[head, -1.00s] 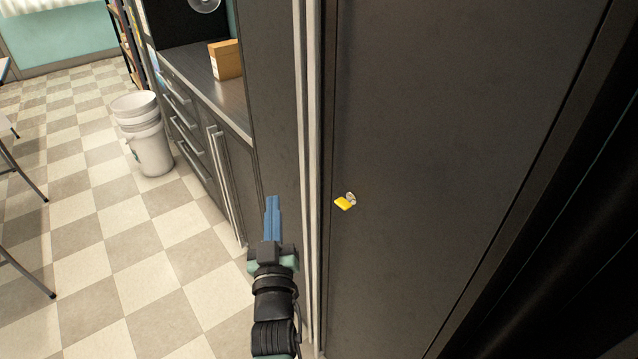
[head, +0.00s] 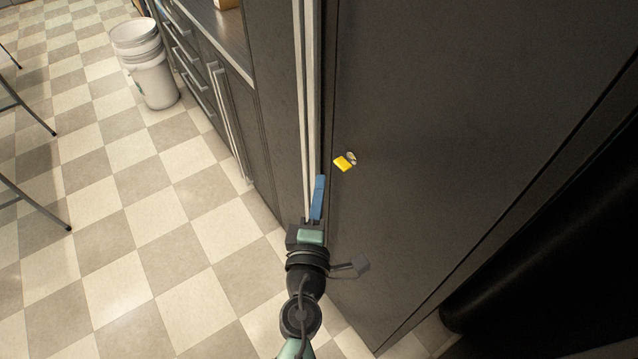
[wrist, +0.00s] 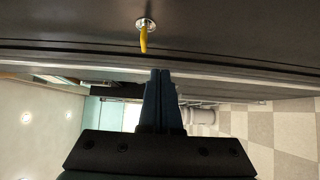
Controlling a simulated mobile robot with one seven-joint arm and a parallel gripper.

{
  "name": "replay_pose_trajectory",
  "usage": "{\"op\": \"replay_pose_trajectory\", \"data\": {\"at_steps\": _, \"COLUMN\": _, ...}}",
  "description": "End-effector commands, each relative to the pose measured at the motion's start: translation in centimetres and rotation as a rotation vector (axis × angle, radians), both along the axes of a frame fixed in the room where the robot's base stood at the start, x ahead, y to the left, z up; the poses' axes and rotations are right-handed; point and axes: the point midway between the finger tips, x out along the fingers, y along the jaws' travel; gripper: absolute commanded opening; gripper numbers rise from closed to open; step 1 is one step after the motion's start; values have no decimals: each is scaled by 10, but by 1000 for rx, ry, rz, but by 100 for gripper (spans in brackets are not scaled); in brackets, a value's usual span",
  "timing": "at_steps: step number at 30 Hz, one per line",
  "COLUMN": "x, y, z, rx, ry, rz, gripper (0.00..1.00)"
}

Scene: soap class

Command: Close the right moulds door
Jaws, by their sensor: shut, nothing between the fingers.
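A tall dark cabinet door (head: 440,120) fills the right of the head view. A yellow key or tag (head: 344,163) sits in a round lock near its left edge; the lock and yellow piece also show in the wrist view (wrist: 144,36). A long pale vertical handle (head: 304,90) runs just left of that edge. My gripper (head: 319,180) has blue fingers, shut and empty, pointing up beside the door's left edge, below and left of the key. In the wrist view the shut fingertips (wrist: 161,72) are close to the door edge. I cannot tell whether they touch it.
Low dark drawers and cupboards (head: 200,80) with bar handles stand to the left. Stacked white buckets (head: 148,65) stand on the checkered floor (head: 150,220). Metal furniture legs (head: 35,205) show at far left. The floor between is clear.

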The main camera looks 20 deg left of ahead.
Motion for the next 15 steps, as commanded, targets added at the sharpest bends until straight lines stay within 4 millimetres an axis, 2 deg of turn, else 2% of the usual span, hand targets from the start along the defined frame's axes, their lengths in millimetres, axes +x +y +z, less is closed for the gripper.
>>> {"op": "replay_pose_trajectory", "data": {"at_steps": 6, "x": 39, "y": 7, "z": 1, "rx": -1, "ry": -2, "rz": 1, "gripper": 0}}
{"op": "replay_pose_trajectory", "data": {"at_steps": 15, "x": 70, "y": 13, "z": 0, "rx": 1, "ry": -1, "rz": 1, "gripper": 0}}
